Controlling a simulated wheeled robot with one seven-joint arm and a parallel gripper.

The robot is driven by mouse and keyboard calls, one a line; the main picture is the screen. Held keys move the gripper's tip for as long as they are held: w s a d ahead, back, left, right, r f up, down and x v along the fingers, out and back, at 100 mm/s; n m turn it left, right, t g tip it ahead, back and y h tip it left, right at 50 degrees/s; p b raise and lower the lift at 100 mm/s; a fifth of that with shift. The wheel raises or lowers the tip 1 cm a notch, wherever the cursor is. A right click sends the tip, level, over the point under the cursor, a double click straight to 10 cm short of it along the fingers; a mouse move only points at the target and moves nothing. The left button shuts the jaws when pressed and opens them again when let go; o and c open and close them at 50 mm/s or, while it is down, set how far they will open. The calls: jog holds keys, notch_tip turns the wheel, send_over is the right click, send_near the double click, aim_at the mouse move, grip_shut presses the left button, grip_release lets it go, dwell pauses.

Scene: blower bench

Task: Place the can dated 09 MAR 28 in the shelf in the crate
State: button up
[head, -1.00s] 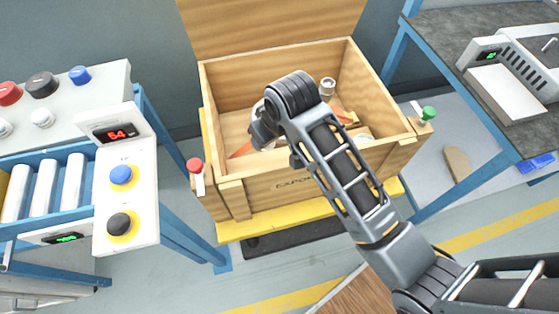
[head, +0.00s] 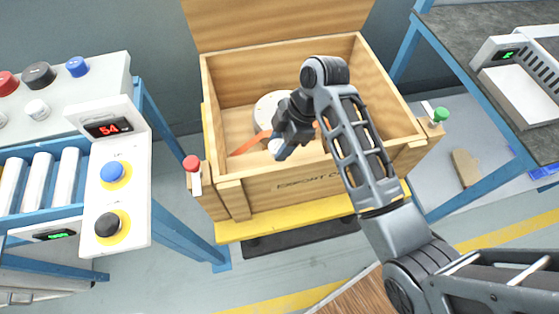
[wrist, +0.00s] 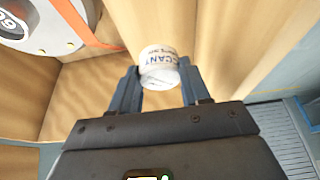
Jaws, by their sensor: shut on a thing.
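My gripper (wrist: 160,92) is shut on a white can (wrist: 160,66) with dark lettering ending in "CCANT"; no date can be read. In the head view, my gripper (head: 279,146) hangs over the front part of the open wooden crate (head: 232,188), with the can (head: 275,148) at its tip. In the wrist view, bare wood of the crate (wrist: 90,90) lies beyond the can. I cannot tell whether the can touches it. I cannot make out which part is the shelf.
A round grey-white blower (head: 270,104) with an orange strap (head: 250,144) lies in the crate, left of middle. Posts with a red knob (head: 192,163) and green knob (head: 440,115) flank the crate. A roller conveyor (head: 40,180) stands left, a dark-topped bench (head: 470,60) right.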

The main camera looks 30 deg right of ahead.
jog(key=shift+f, duration=3.8)
jog(key=o, duration=1.1)
jog(key=shift+f, duration=0.1)
jog(key=shift+c, duration=0.2)
jog(key=v, duration=1.2)
jog(key=shift+a, duration=0.1)
